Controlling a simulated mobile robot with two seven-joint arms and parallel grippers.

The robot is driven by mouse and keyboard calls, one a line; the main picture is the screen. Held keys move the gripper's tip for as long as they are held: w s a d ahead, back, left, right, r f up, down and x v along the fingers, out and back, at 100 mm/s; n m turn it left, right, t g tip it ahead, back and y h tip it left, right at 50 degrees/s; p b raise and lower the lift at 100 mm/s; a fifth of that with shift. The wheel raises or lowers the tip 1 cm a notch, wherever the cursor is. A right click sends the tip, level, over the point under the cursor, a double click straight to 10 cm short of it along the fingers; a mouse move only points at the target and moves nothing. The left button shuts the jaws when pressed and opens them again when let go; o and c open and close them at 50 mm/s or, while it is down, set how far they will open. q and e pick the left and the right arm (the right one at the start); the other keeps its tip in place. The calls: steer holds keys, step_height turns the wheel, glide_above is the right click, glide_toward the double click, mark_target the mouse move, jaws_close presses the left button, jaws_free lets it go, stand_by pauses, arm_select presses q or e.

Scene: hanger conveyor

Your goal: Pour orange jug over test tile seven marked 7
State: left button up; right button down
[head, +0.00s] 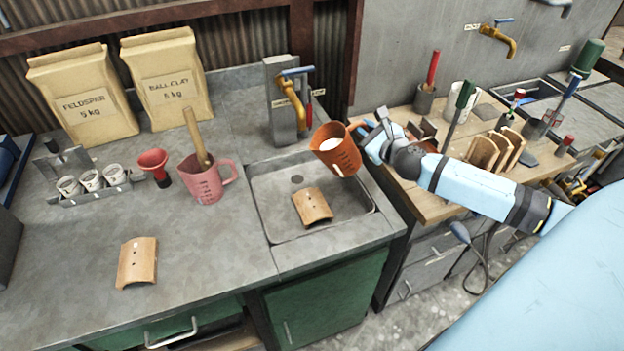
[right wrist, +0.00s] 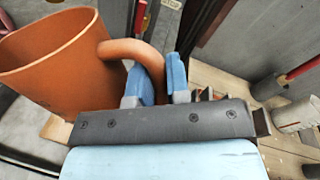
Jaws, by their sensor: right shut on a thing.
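The orange jug (head: 345,157) is held over the sink, at its right side, with white liquid inside. It looks tilted, and a small white patch shows low on its side; I cannot tell if this is a stream. My right gripper (head: 366,138) is shut on the jug's handle. The right wrist view shows the orange jug (right wrist: 50,68) with its curved handle between the blue fingers (right wrist: 163,82). A curved tan tile (head: 312,206) lies in the sink, below and left of the jug. Another curved tile (head: 137,262) lies on the counter. I cannot read a 7 on either. My left gripper is not seen.
A pink jug (head: 203,182) with a wooden stick, a red funnel (head: 154,164) and a rack of white cups (head: 91,181) stand left of the sink (head: 262,212). A tap (head: 291,97) stands behind it. Tools and upright tiles (head: 483,153) crowd the right bench.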

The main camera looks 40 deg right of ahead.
steer(key=shift+r+n+p, duration=0.3)
steer(key=shift+r+p, duration=0.1)
steer(key=shift+p, duration=0.2)
steer(key=shift+a+r+n+p, duration=0.1)
steer(key=shift+r+n+p, duration=0.15)
steer(key=shift+p, duration=0.25)
steer(key=shift+a+r+n+p, duration=0.15)
steer(key=shift+n+p, duration=0.3)
steer(key=shift+p, duration=0.45)
steer(key=shift+w+r, duration=0.1)
stand_by(0.4)
steer(key=shift+a+r+n+p, duration=0.15)
steer(key=shift+n+p, duration=0.25)
steer(key=shift+p, duration=0.5)
steer(key=shift+g, duration=0.3)
steer(key=shift+a+r+h+p, duration=0.1)
steer(key=shift+h+p, duration=0.2)
steer(key=shift+p, duration=0.2)
